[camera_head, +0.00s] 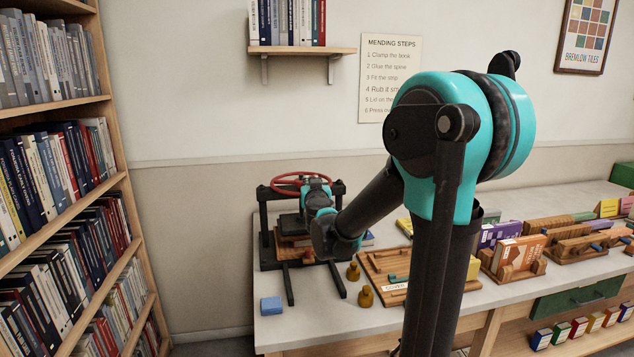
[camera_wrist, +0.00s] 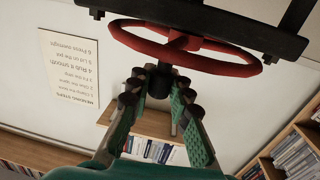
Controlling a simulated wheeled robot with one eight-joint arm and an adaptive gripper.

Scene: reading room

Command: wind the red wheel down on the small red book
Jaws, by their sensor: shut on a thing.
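The red wheel (camera_head: 288,178) tops a black screw press (camera_head: 264,225) at the left end of the table. In the wrist view, which is upside down, the wheel (camera_wrist: 225,62) shows beside the black crossbar (camera_wrist: 240,24). My gripper (camera_head: 314,184) is at the wheel's right side. In the wrist view, my gripper's fingers (camera_wrist: 156,92) are on both sides of a black knob (camera_wrist: 159,82) on the wheel, shut on it. Under the press plate a reddish-brown flat thing (camera_head: 290,241) shows, partly hidden by my arm; I cannot tell the book from a board there.
A wooden tray (camera_head: 384,262) and several book holders (camera_head: 514,262) lie to the right. A tall bookcase (camera_head: 112,200) stands left; a small wall shelf (camera_head: 300,50) hangs above.

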